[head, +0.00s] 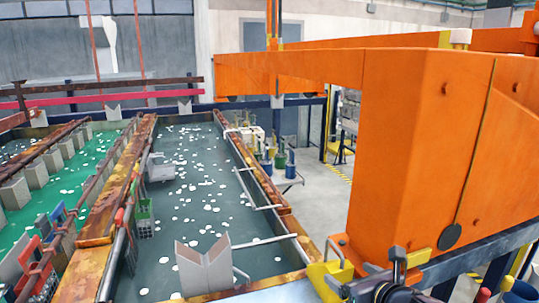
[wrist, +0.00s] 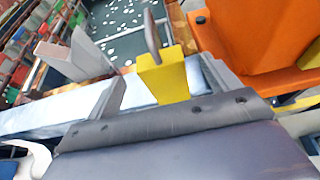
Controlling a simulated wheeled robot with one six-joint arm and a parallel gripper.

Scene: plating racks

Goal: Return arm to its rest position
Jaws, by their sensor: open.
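My gripper (wrist: 164,68) shows in the wrist view as a dark grey body along the bottom with two grey fingers spread apart. The jaws are open. A yellow block (wrist: 164,82) with a thin grey plate above it shows between the fingers. I cannot tell its distance, and no grip on it shows. In the head view, a yellow bracket (head: 330,278) sits at the tank's near right corner.
A large orange beam frame (head: 410,150) fills the right. A dark liquid tank (head: 195,215) with white floating bits lies left of it. A grey V-shaped support (head: 205,268) stands at its near edge and also shows in the wrist view (wrist: 72,58). Free floor (head: 320,205) lies beyond.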

